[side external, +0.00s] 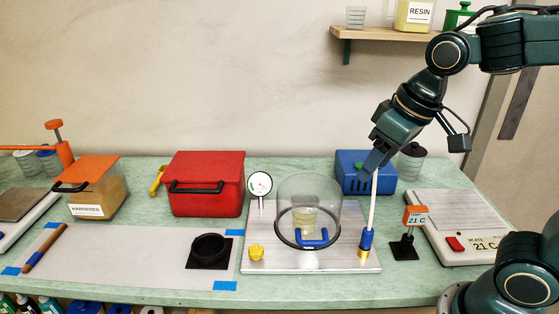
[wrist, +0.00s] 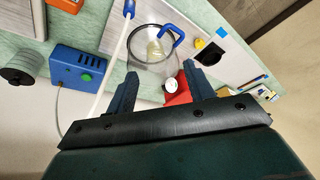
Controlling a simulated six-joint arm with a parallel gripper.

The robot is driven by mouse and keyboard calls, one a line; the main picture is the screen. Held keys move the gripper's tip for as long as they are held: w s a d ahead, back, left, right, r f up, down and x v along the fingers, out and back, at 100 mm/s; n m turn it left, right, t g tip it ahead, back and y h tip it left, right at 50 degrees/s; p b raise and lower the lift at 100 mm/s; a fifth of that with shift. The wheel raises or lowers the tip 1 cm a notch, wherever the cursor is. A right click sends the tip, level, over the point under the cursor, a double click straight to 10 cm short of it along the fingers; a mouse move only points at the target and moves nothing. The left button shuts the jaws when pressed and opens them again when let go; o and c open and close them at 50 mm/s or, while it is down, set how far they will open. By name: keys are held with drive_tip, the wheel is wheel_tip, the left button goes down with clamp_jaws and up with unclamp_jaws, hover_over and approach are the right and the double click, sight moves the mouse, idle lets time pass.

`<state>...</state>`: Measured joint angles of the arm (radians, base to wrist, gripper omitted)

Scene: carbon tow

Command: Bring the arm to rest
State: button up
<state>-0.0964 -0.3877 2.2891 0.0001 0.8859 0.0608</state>
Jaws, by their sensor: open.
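My gripper (side external: 372,162) is raised above the back of the bench, in front of the blue box and up and right of the glass chamber in the side external view. In the wrist view my gripper (wrist: 160,85) shows two dark fingers spread apart with nothing held between them. The clear chamber (side external: 309,190) stands on a metal plate (side external: 270,262) with a cup inside and a blue handle at its front. The chamber also shows beyond the fingers in the wrist view (wrist: 150,42).
A white hose (side external: 374,205) rises from a blue valve (side external: 366,241) close by my gripper. The air above the bench's left side is free.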

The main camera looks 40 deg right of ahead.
drive_tip(key=s+d+t, duration=0.1)
drive_tip(key=s+d, duration=0.1)
drive_tip(key=s, duration=0.6)
drive_tip(key=shift+s+d+f+t, duration=0.2)
drive_tip(key=shift+d+t, duration=0.05)
drive_tip(key=shift+t, duration=0.05)
idle(0.8)
